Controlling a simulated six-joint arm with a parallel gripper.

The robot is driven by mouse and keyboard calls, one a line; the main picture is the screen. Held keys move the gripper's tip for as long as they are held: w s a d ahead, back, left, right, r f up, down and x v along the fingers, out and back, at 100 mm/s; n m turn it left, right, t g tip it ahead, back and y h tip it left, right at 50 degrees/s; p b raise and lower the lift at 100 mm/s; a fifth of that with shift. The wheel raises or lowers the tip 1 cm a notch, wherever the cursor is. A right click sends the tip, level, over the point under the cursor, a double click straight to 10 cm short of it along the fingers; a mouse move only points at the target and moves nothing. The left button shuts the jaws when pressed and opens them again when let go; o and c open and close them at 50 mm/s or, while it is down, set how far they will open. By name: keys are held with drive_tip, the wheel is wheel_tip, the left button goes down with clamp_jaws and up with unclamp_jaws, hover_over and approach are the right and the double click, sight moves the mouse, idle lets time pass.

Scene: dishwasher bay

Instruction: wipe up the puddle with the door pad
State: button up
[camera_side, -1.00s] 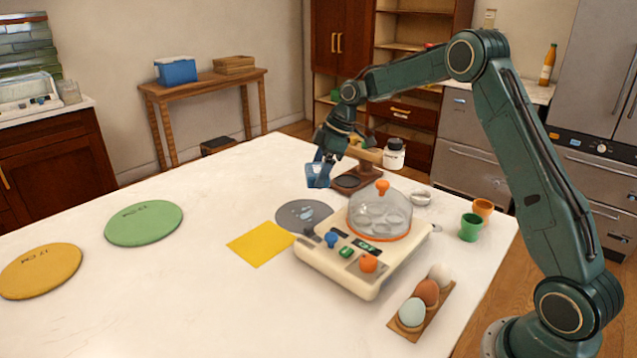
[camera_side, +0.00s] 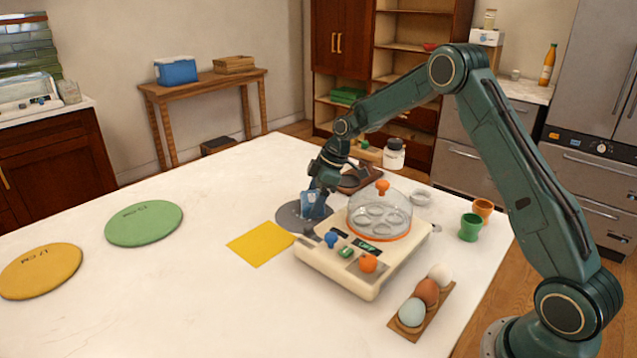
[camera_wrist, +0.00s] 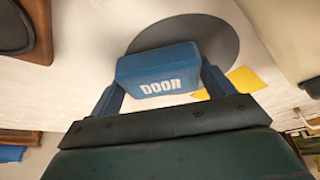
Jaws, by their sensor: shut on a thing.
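The blue pad marked DOOR (camera_wrist: 158,68) is between the two fingers of my gripper (camera_wrist: 160,88). In the side view the pad (camera_side: 312,206) hangs below my gripper (camera_side: 319,191), low over the round grey mat (camera_side: 288,218). I cannot tell whether the pad touches the mat. The mat also shows in the wrist view (camera_wrist: 218,40), partly behind the pad. No puddle shows clearly now; the part of the mat under the pad is hidden.
A cream egg cooker (camera_side: 342,272) with a clear dome (camera_side: 380,213) stands close on the right. A yellow cloth (camera_side: 260,244) lies just in front of the mat. A brown wooden stand (camera_side: 362,177) is behind it. The table to the left is clear up to a green disc (camera_side: 144,223).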

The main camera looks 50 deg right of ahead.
sight(296, 218)
drive_tip(key=shift+a, duration=2.5)
drive_tip(key=shift+d, duration=3.55)
drive_tip(key=shift+a, duration=3.55)
drive_tip(key=shift+d, duration=3.55)
drive_tip(key=shift+a+r, duration=0.1)
drive_tip(key=shift+r, duration=4)
drive_tip(key=shift+a, duration=0.1)
